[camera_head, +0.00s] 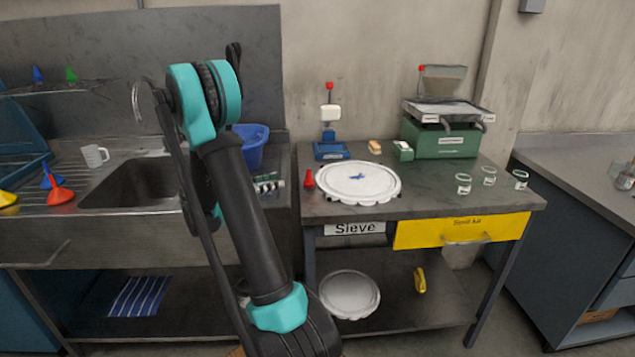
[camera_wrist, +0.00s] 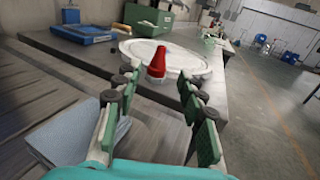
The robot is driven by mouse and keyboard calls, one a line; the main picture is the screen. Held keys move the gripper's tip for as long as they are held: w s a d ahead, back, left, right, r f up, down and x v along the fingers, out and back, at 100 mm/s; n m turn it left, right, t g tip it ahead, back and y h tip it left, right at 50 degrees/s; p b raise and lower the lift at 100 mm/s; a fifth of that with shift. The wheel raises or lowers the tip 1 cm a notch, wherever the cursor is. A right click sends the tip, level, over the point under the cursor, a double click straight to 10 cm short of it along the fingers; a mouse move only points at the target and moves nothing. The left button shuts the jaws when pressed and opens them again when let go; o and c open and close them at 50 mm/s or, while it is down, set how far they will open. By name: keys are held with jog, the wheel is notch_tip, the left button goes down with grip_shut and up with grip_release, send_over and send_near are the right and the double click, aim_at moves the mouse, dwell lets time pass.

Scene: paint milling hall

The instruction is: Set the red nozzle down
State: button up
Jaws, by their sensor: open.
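The red nozzle (camera_head: 309,179) stands upright on the grey table top, near its left edge and just left of the round white sieve lid (camera_head: 358,194). In the wrist view the red nozzle (camera_wrist: 157,64) shows just beyond and between the fingertips, with the white disc (camera_wrist: 195,62) behind it. My gripper (camera_wrist: 160,84) is open, its green-padded fingers apart on either side with nothing held. In the head view my gripper (camera_head: 270,183) is partly hidden behind my arm, left of the nozzle.
A green machine (camera_head: 440,139) and a blue-based stand (camera_head: 331,151) are at the table's back. Several small jars (camera_head: 489,176) stand at the right. A sink (camera_head: 130,185) and a blue bucket (camera_head: 252,145) are to the left. The table's front right is clear.

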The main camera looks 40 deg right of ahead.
aim_at(309, 180)
jog(key=s+d, duration=0.1)
jog(key=d, duration=0.4)
jog(key=s+d, duration=0.1)
jog(key=d, duration=0.5)
jog(key=s+d, duration=0.1)
jog(key=d, duration=0.4)
jog(key=shift+d, duration=0.35)
jog(key=shift+c, duration=0.5)
grip_shut()
